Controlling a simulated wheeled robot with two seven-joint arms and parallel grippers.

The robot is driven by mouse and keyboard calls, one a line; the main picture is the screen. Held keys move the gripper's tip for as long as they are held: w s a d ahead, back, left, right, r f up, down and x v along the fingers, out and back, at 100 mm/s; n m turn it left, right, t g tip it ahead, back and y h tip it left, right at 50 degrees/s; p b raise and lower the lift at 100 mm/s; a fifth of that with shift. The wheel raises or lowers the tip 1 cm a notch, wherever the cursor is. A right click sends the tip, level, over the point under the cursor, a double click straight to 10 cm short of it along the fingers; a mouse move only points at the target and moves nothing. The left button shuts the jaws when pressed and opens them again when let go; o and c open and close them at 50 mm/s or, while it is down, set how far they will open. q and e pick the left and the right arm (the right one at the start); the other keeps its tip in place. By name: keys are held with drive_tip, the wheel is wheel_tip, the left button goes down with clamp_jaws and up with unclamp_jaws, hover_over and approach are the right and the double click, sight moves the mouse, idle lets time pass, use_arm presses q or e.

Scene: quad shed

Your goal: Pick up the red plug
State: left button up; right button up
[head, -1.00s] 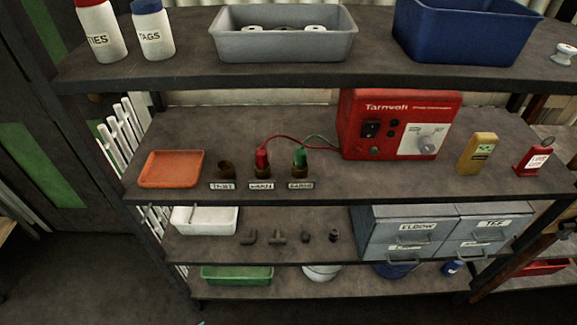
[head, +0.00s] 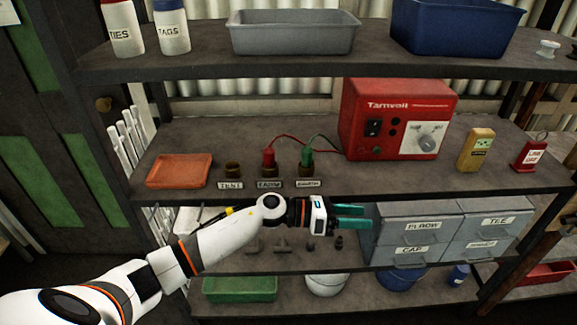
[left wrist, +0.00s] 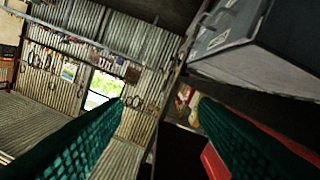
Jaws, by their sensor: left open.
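The red plug (head: 269,158) stands upright in the middle one of three brass sockets on the middle shelf, with a red wire running from it towards the red box. The green plug (head: 306,158) stands in the socket to its right, and the left socket (head: 233,170) is empty. My left gripper (head: 350,217) is in front of the shelves, below and to the right of the red plug. Its teal fingers are open and empty, pointing right. In the left wrist view the two fingers (left wrist: 160,115) are spread apart, and no plug shows there. My right gripper is not in view.
The red Tarnvolt box (head: 372,115) stands behind and right of the plugs. An orange tray (head: 180,171) lies to their left. Grey drawers (head: 420,238) are beside my left fingers. The upper shelf (head: 200,65) overhangs.

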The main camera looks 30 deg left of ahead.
sight(268, 148)
use_arm(q)
drive_tip(key=s+a+r+m+g+y+b, duration=0.1)
drive_tip(key=s+a+r+m+y+b, duration=0.15)
drive_tip(key=a+m+y, duration=0.45)
drive_tip(key=s+a+r+m+g+y+b, duration=0.1)
drive_tip(key=s+a+r+m+g+y, duration=0.2)
drive_tip(key=a+m, duration=0.5)
drive_tip(key=s+a+r+m+y+b, duration=0.1)
drive_tip(key=a+r+m+y, duration=0.1)
drive_tip(key=a+m+y, duration=0.6)
drive_tip(key=shift+m+h, duration=0.3)
drive_tip(key=shift+h, duration=0.2)
drive_tip(key=w, duration=0.2)
drive_tip(key=w+p, duration=0.1)
drive_tip(key=w, duration=0.3)
drive_tip(key=shift+w+a+r, duration=0.15)
drive_tip(key=shift+w+a, duration=0.15)
drive_tip(key=shift+a, duration=0.05)
drive_tip(key=shift+w+a+p, duration=0.35)
drive_tip(key=shift+w+p, duration=0.1)
drive_tip(key=shift+w, duration=0.35)
drive_tip(key=shift+w+a+p, duration=0.15)
drive_tip(key=shift+w+a, duration=0.15)
drive_tip(key=shift+w, duration=0.3)
drive_tip(key=shift+w+a+p, duration=0.15)
drive_tip(key=shift+w+a, duration=0.1)
drive_tip(key=shift+w, duration=0.35)
drive_tip(key=shift+x, duration=1.55)
drive_tip(key=shift+s, duration=0.15)
